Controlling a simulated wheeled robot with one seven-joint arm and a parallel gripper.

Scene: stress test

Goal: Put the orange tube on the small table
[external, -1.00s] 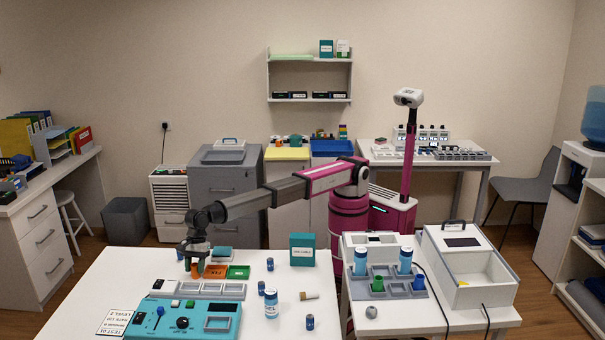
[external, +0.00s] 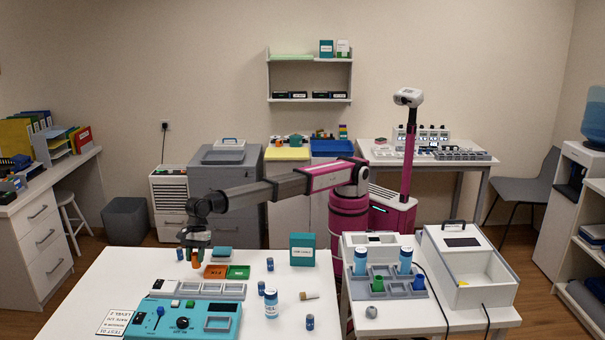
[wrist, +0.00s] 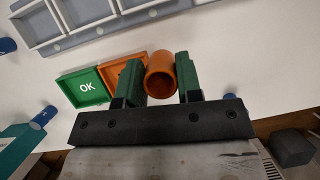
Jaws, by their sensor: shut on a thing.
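The orange tube (external: 196,258) is held upright in my gripper (external: 195,248), above the far left part of the large white table. In the wrist view the tube (wrist: 160,86) shows its open, hollow end between the two green fingers of my gripper (wrist: 158,62), which are shut on it. A small white table (external: 400,318) stands to the right of the large one, across a gap. It bears a grey rack (external: 388,292) with blue and green tubes and a white open box (external: 478,296).
An orange tray (external: 215,272) and a green OK tray (external: 238,272) lie just right of my gripper. A teal device (external: 185,318) is in front. The small table's front is mostly clear.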

